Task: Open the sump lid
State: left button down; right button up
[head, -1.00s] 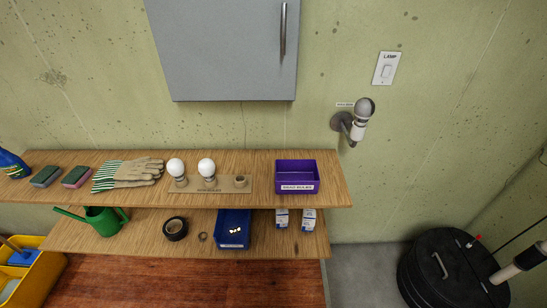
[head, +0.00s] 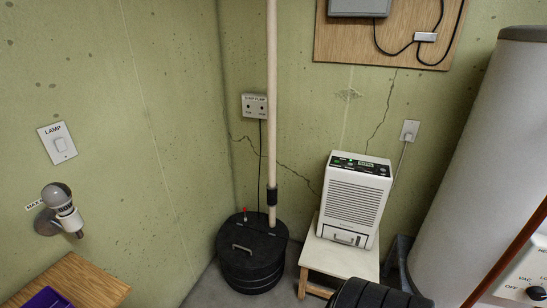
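The sump is a round black ribbed basin (head: 252,276) standing on the floor in the wall corner, in the head view. Its black lid (head: 262,243) lies flat and closed on top, with a grey bar handle (head: 242,249) on the left front part. A hinge line with small fittings crosses the lid behind the handle. A small red-tipped part (head: 245,213) stands at the lid's back left. A pale pipe (head: 271,110) rises from the back right of the lid. Neither of my grippers is in view.
A white dehumidifier (head: 354,203) stands on a wooden stool (head: 340,257) right of the sump. A black ribbed thing (head: 372,294) is at the bottom edge. A wooden shelf (head: 88,284) and a wall lamp (head: 62,208) are at left. A large grey tank (head: 486,150) stands right.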

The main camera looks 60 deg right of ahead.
aim_at(245, 244)
jog(key=z, duration=1.45)
jog(key=i+j+z, duration=0.5)
jog(key=i, duration=0.4)
jog(key=i+j+z, duration=0.45)
jog(key=i+j, duration=0.35)
jog(key=i, duration=0.05)
